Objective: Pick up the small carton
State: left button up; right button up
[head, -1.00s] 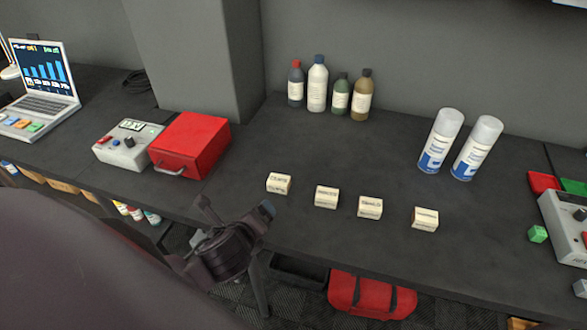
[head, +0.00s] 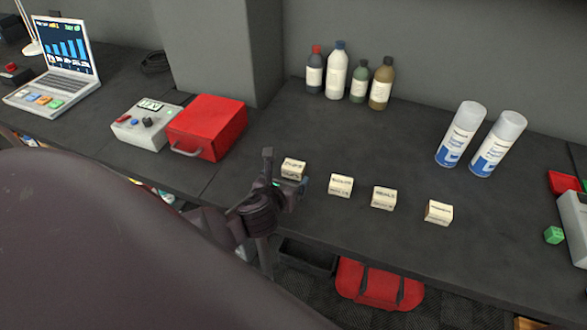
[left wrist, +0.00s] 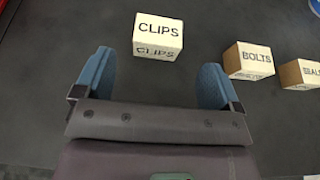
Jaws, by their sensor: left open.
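Several small cream cartons stand in a row near the front edge of the dark bench. The leftmost carton (head: 293,169) reads CLIPS in the left wrist view (left wrist: 158,37). To its right are the BOLTS carton (head: 340,185), which also shows in the left wrist view (left wrist: 249,60), a third carton (head: 383,198), partly cut off in the left wrist view (left wrist: 301,74), and a fourth carton (head: 438,212). My left gripper (head: 288,183) is open and empty, just short of the CLIPS carton. In the left wrist view its blue fingertips (left wrist: 154,78) are spread, with the CLIPS carton ahead between their lines.
A red metal box (head: 207,127) and a grey control box (head: 144,125) stand left of the cartons. Several bottles (head: 336,70) and two spray cans (head: 478,139) stand behind. A red bag (head: 380,287) lies below the bench. Bench between cartons and bottles is clear.

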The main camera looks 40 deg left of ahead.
aim_at(291, 172)
pick_arm(q)
jog(key=shift+x, duration=2.65)
jog(key=shift+s+a+f, duration=0.1)
jog(key=shift+a, duration=0.05)
jog(key=c, duration=1.1)
